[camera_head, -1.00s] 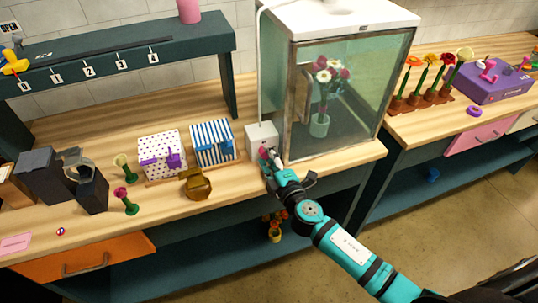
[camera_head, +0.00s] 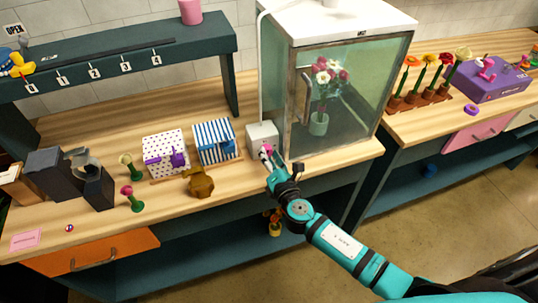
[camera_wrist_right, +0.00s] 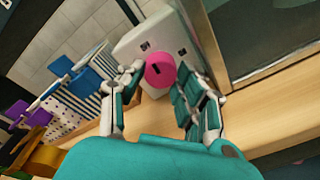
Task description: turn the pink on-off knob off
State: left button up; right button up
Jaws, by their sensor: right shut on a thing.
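The pink knob (camera_head: 268,148) sits on the front of a white box (camera_head: 262,132) beside the glass cabinet. In the right wrist view the knob (camera_wrist_right: 160,70) is round and faces me, with a short dark mark on it. Two small dark marks show on the box (camera_wrist_right: 150,40) above the knob. My right gripper (camera_head: 267,155) is at the knob, with its teal and grey fingers on either side; it is shut on the knob. The fingers hide part of the knob in the head view. My left gripper is not in view.
The glass cabinet (camera_head: 345,95) with flowers inside stands just right of the box. A striped box (camera_head: 214,142), a dotted box (camera_head: 166,153) and a brown-gold pot (camera_head: 200,183) stand to the left. The counter (camera_head: 335,160) before the cabinet is clear.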

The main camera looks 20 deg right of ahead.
jog(key=shift+f+n, duration=0.1)
jog(key=shift+n, duration=0.4)
jog(key=o, duration=0.9)
jog(key=shift+s, duration=0.2)
jog(key=s, duration=0.4)
jog(key=s+r, duration=0.1)
jog(key=s, duration=0.6)
jog(key=shift+s+d+r, duration=0.15)
jog(key=shift+s+d, duration=0.05)
jog(key=shift+s, duration=0.1)
